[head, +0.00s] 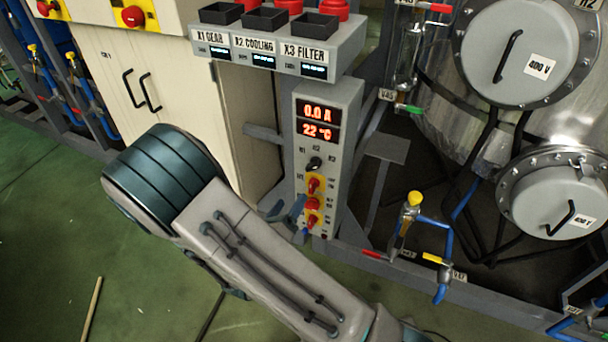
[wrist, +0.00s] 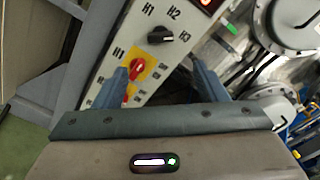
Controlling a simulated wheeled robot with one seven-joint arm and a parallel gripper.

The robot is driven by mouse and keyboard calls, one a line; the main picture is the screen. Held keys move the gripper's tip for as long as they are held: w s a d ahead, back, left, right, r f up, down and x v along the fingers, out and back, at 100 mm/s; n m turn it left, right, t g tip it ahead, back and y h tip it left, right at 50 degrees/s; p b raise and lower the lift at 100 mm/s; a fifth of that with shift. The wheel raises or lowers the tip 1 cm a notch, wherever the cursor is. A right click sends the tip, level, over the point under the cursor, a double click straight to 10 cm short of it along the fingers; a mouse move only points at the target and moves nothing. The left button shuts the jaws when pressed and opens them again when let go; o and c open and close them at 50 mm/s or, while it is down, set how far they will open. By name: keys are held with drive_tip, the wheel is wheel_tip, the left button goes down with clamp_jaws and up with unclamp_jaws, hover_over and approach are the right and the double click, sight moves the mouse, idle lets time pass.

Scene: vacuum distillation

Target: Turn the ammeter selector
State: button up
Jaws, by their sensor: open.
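The ammeter selector (head: 314,163) is a black knob on the grey control panel (head: 343,130), among the marks H1, H2 and H3 and below the red 0.0 A and 22 °C displays. It also shows near the top middle of the wrist view (wrist: 160,36), its pointer turned toward the right. My gripper (wrist: 159,67) is open, its two blue fingers apart in front of the panel. The knob lies beyond the fingertips, between their lines, with nothing held. In the head view my gripper (head: 285,209) is partly hidden by my arm, low beside the panel.
Red switches on yellow plates (head: 314,185) sit just below the selector; one shows close to the left finger in the wrist view (wrist: 137,68). A grey box with black trays (head: 275,45) overhangs above. Pipes and a yellow-topped valve (head: 414,199) stand to the right.

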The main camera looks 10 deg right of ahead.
sight(311, 168)
drive_tip(key=b+x, duration=0.1)
drive_tip(key=x, duration=1.2)
drive_tip(key=shift+w+d, duration=0.25)
drive_tip(key=shift+w, duration=0.05)
drive_tip(key=shift+c, duration=0.3)
drive_tip(key=c, duration=0.9)
drive_tip(key=shift+a, duration=0.15)
